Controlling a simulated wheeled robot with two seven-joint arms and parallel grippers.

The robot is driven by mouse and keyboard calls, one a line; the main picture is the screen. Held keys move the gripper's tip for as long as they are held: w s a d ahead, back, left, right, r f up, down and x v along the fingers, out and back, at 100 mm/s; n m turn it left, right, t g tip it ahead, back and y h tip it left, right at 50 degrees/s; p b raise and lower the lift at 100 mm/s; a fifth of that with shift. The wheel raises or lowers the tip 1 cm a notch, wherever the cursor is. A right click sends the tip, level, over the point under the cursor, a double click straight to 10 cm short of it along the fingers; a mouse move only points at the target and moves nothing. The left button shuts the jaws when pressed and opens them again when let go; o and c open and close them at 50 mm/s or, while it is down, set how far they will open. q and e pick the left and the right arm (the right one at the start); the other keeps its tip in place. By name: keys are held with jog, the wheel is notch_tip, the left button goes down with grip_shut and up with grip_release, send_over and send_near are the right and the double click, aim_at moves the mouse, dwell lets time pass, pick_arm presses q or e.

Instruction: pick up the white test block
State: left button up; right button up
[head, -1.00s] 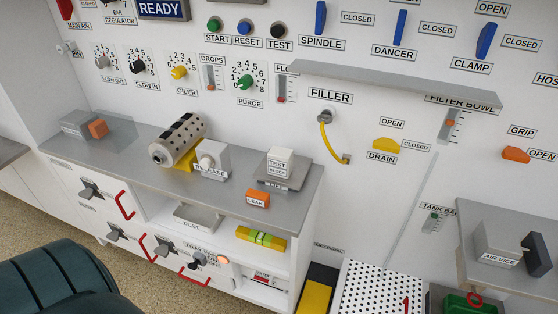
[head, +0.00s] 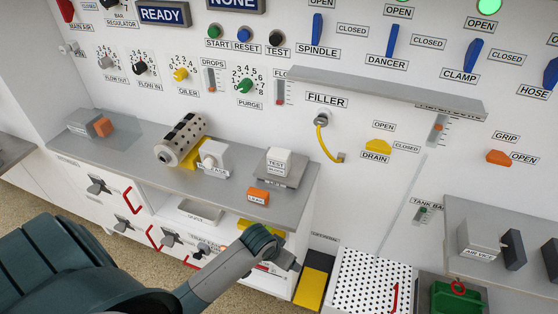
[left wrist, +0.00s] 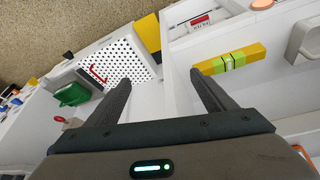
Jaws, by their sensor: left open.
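The white test block (head: 279,160), labelled TEST BLOCK, sits on a grey plate (head: 300,178) on the right part of the grey shelf (head: 130,152) in the head view. My left gripper (head: 292,262) is below and in front of the shelf, well under the block and apart from it. In the left wrist view its two fingers (left wrist: 160,80) are spread with nothing between them. The block does not show in the left wrist view. My right gripper is in neither view.
An orange leak block (head: 258,196) lies in front of the plate. A white release block (head: 214,158) and a perforated roller (head: 180,140) stand to its left. A yellow-green level (left wrist: 230,60) lies on the lower shelf. A ledge (head: 390,90) juts from the panel above.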

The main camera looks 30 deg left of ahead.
pick_arm(q)
notch_tip(320, 180, up, 9)
jog(key=a+p, duration=0.1)
jog(key=p, duration=0.1)
jog(key=n+y+p, duration=0.1)
jog(key=n+y, duration=0.1)
jog(key=n, duration=0.1)
send_near(278, 155)
jog(key=shift+v, duration=1)
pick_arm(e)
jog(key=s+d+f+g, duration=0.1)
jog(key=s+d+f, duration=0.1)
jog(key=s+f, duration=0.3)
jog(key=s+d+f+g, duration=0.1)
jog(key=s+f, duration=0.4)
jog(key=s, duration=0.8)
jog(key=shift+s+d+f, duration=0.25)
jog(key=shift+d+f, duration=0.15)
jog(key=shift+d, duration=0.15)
pick_arm(q)
jog(key=shift+w+a, duration=0.1)
jog(key=p+x, duration=0.2)
jog(key=x, duration=1)
jog(key=shift+f, duration=0.1)
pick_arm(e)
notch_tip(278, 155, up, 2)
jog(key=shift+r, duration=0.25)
pick_arm(q)
jog(key=shift+p, duration=0.3)
